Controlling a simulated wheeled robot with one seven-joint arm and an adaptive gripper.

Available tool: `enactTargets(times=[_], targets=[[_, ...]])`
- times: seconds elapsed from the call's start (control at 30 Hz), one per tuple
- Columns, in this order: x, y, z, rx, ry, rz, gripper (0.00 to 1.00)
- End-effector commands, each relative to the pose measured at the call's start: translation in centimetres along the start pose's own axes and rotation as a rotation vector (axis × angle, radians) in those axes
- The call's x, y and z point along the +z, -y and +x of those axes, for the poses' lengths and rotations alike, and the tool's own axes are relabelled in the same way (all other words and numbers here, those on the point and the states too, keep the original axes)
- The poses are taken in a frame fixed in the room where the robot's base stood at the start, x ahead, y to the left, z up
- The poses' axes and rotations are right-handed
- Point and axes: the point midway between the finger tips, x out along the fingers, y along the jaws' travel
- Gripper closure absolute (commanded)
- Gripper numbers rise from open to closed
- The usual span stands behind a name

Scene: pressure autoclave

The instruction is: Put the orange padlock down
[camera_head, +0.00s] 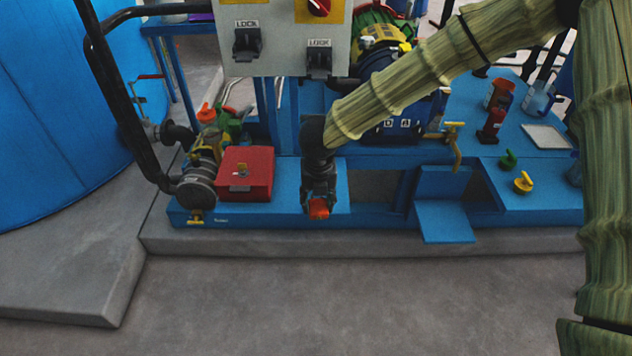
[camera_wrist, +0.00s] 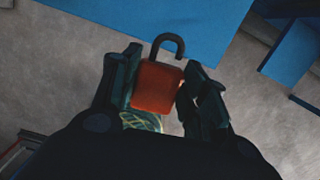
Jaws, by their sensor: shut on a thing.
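The orange padlock (camera_head: 319,209) hangs at the tips of my gripper (camera_head: 319,200), in front of the blue base frame in the head view. In the wrist view the padlock (camera_wrist: 158,87) sits between the two fingers of my gripper (camera_wrist: 160,88), its dark shackle pointing away from the palm. The gripper is shut on the padlock's body. In the wrist view the shackle overlaps a blue surface behind it; I cannot tell whether it touches.
A red box (camera_head: 246,172) stands left of my gripper on the blue frame (camera_head: 390,216), beside a grey pump (camera_head: 197,185). A blue flap (camera_head: 446,205) is to the right. Green (camera_head: 508,159) and yellow (camera_head: 523,182) padlocks lie further right. The concrete floor (camera_head: 330,300) in front is clear.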

Motion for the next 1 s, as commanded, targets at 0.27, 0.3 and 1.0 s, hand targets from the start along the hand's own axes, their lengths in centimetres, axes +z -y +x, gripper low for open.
enactTargets(times=[0.27, 0.3, 1.0], targets=[[0.1, -0.5, 0.1, -0.011, 0.000, 0.082, 0.83], [0.1, -0.5, 0.1, -0.011, 0.000, 0.084, 0.83], [7.8, 0.1, 1.9, -0.010, 0.000, 0.086, 0.83]])
